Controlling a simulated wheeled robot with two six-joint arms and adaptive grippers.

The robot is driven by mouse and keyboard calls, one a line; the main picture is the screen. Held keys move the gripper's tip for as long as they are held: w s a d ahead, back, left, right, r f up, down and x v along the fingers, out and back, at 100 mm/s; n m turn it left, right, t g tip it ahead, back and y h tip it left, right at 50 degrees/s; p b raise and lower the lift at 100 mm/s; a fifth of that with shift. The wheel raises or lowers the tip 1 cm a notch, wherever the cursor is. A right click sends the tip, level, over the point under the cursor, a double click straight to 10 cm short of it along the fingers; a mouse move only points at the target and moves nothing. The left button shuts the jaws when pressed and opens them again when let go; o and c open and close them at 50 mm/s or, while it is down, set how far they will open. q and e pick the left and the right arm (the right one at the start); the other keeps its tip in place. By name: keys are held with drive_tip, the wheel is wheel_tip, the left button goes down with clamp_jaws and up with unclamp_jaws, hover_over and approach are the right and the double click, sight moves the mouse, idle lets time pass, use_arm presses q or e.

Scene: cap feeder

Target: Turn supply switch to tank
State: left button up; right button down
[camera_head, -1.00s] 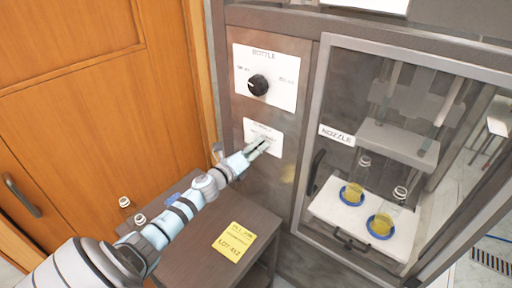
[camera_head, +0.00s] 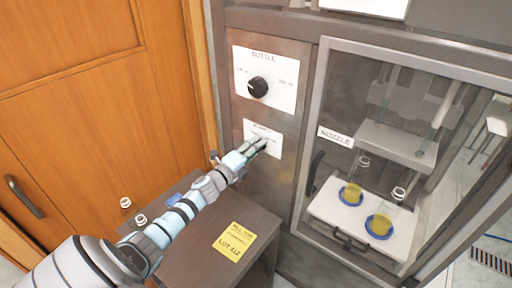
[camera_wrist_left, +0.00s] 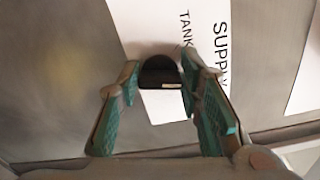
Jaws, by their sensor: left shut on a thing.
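The supply switch (camera_wrist_left: 160,72) is a dark round knob on a white plate, seen in the left wrist view with "SUPPLY" and "TANK" printed sideways beside it. The same plate (camera_head: 274,149) shows in the head view on the metal cabinet, below the bottle dial. My left gripper (camera_head: 259,146) reaches it from the lower left and hides the knob there. In the left wrist view the green-padded fingers of my left gripper (camera_wrist_left: 160,85) stand on both sides of the knob, shut on it. The knob's exact pointing direction is hard to tell. My right gripper is out of view.
The bottle dial (camera_head: 258,87) sits just above on its own white plate. A glazed nozzle door (camera_head: 330,90) with a handle is to the right, with two flasks behind it. A small table (camera_head: 210,255) with a yellow note (camera_head: 234,242) stands below my arm.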

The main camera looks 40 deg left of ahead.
use_arm(q)
drive_tip(key=n+p, duration=0.1)
drive_tip(key=n, duration=0.2)
drive_tip(key=n+p, duration=0.1)
drive_tip(key=n, duration=0.3)
drive_tip(key=n+p, duration=0.2)
drive_tip(key=n, duration=0.2)
drive_tip(key=shift+f, duration=0.3)
drive_tip(key=shift+n, duration=0.4)
drive_tip(key=o, duration=1.2)
drive_tip(key=shift+s, duration=0.1)
drive_tip(key=shift+c, duration=0.2)
drive_tip(key=s, duration=1.2)
drive_tip(key=shift+d, duration=0.15)
